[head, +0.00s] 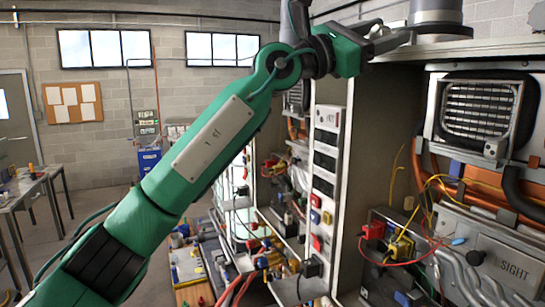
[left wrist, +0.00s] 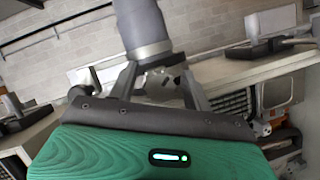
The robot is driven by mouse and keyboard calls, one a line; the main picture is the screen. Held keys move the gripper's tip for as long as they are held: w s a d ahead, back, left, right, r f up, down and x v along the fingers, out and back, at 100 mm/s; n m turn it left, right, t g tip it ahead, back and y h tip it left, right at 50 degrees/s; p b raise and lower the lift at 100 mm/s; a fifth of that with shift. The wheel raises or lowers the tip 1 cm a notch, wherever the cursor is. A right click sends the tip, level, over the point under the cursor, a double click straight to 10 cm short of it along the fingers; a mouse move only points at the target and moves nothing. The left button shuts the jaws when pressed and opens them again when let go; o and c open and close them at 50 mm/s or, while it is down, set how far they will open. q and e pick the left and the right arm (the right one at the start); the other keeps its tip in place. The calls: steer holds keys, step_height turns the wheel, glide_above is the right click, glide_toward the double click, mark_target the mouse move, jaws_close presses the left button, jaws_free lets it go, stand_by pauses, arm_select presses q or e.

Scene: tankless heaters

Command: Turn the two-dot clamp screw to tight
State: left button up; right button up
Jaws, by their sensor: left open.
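My left gripper (head: 398,38) is at the top of the cabinet, beside the base of a grey flue pipe (head: 437,12). In the left wrist view, the gripper (left wrist: 160,82) has its two fingers apart, pointing at the pipe's (left wrist: 143,25) lower end. Small metal parts show between the fingers below a pale collar (left wrist: 150,50); I cannot tell whether one is the clamp screw. No two-dot mark is readable, and the fingers hide part of this spot. I cannot tell whether they touch anything. My right gripper is not in view.
The open heater cabinet (head: 379,140) stands below and right of the gripper, with wires and a grille (head: 480,110) inside. Its top edge (head: 470,48) is close under the gripper. Shelves of parts stand left of it. A workbench (head: 30,182) is far left.

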arm_select(q)
steer(key=shift+f+n+t+b, duration=0.1)
steer(key=shift+n+t+b, duration=0.8)
steer(key=shift+n, duration=1.05)
steer(key=shift+n+t+b, duration=0.55)
steer(key=shift+n+t, duration=0.55)
steer(key=shift+n, duration=0.85)
steer(key=b+v, duration=1)
steer(key=v, duration=0.4)
steer(key=w+a+f+n+t, duration=0.1)
steer(key=w+a+f+n, duration=0.1)
steer(key=w+f+n, duration=0.3)
steer(key=w+a+f+n+t+y+p, duration=0.1)
steer(key=w+f+n, duration=0.4)
steer(key=w+f, duration=0.9)
steer(key=shift+w+a+n+t, duration=0.2)
steer(key=shift+a+n+t, duration=0.3)
steer(key=shift+a, duration=0.6)
steer(key=shift+f, duration=0.1)
